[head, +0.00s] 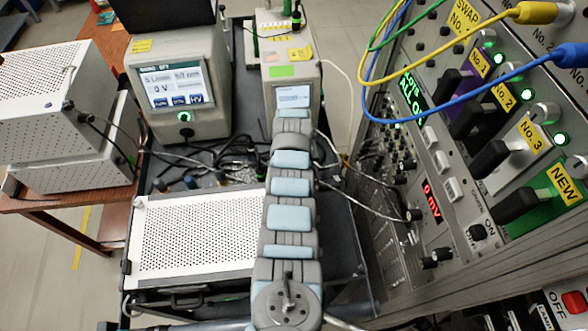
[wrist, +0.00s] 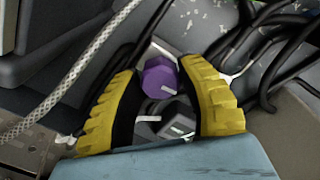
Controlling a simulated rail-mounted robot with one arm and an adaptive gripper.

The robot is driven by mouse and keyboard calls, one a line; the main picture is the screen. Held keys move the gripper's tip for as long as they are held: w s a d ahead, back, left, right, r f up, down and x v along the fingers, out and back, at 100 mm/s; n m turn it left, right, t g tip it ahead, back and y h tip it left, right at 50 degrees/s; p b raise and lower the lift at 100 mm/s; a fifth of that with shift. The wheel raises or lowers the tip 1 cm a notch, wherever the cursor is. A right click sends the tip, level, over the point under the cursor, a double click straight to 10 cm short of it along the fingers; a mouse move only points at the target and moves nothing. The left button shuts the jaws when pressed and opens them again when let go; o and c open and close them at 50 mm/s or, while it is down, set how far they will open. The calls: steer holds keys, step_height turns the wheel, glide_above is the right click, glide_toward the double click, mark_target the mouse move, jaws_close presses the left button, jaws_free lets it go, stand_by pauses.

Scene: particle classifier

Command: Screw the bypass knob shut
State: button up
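In the wrist view, a purple faceted knob (wrist: 158,80) with a white pointer line shows between the yellow-padded fingers of my gripper (wrist: 160,68). The fingers are spread, one to each side of the knob, and dark gaps show beside it. I cannot tell how far the knob is from the fingertips in depth. A dark grey knob (wrist: 176,132) with a white line sits lower between the fingers. No label is readable, so I cannot tell which one is the bypass knob. In the head view my arm hides the gripper and the purple knob.
Black cables (wrist: 270,50) and a braided hose (wrist: 75,75) run close around the fingers. In the head view, a white perforated box (head: 195,235) lies left of my arm. A screen instrument (head: 178,85) stands behind it. A rack panel (head: 470,150) stands at right.

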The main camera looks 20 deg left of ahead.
steer(key=o, duration=0.4)
steer(key=shift+w+r, duration=0.15)
steer(key=shift+r, duration=0.65)
step_height(320, 180, up, 10)
steer(key=shift+r, duration=0.25)
